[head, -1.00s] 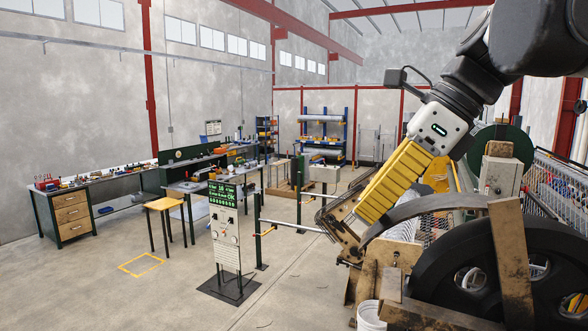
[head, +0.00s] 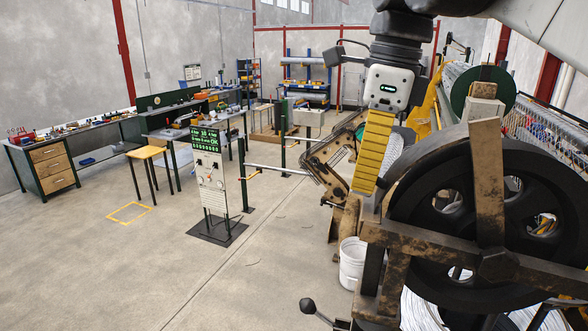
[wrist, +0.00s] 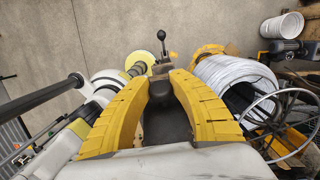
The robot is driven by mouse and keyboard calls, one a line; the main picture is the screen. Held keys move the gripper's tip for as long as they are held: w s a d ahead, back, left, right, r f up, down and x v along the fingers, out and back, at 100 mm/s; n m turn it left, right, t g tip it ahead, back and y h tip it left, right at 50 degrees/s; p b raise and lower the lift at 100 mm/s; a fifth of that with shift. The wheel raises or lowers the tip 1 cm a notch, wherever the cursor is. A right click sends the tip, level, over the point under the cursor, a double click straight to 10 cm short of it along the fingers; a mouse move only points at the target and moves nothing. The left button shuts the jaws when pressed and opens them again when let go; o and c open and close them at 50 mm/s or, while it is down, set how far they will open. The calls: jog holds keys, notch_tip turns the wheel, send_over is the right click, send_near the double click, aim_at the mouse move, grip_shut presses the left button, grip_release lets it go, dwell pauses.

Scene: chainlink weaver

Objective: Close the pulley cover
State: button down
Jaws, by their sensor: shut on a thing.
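The dark pulley wheel (head: 458,190) stands at the right in the head view, with brown bars across its face. A curved dark grey band, which looks like the pulley cover (head: 425,145), runs along the wheel's upper left rim. My gripper (head: 364,188) points down at the left end of this band, its yellow fingers hiding part of it. In the wrist view my gripper's two yellow fingers (wrist: 160,82) stand on either side of a dark piece (wrist: 168,125). The gripper is shut on it, apparently the cover, though the contact itself is partly hidden.
A white bucket (head: 352,262) stands on the floor below my gripper. A lever with a black knob (head: 308,306) sticks out at the bottom. A control panel post (head: 210,180) stands at the left. Open floor (head: 120,265) lies left of the machine. Wire coils (wrist: 235,85) show in the wrist view.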

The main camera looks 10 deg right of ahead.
jog(key=c, duration=1.2)
grip_release()
jog(key=shift+d, duration=0.1)
jog(key=shift+s+d, duration=0.1)
jog(key=shift+r, duration=0.1)
jog(key=shift+r, duration=0.4)
jog(key=r, duration=0.3)
jog(key=d+r, duration=0.1)
jog(key=r, duration=0.7)
jog(key=shift+s+d, duration=0.2)
jog(key=shift+s, duration=0.15)
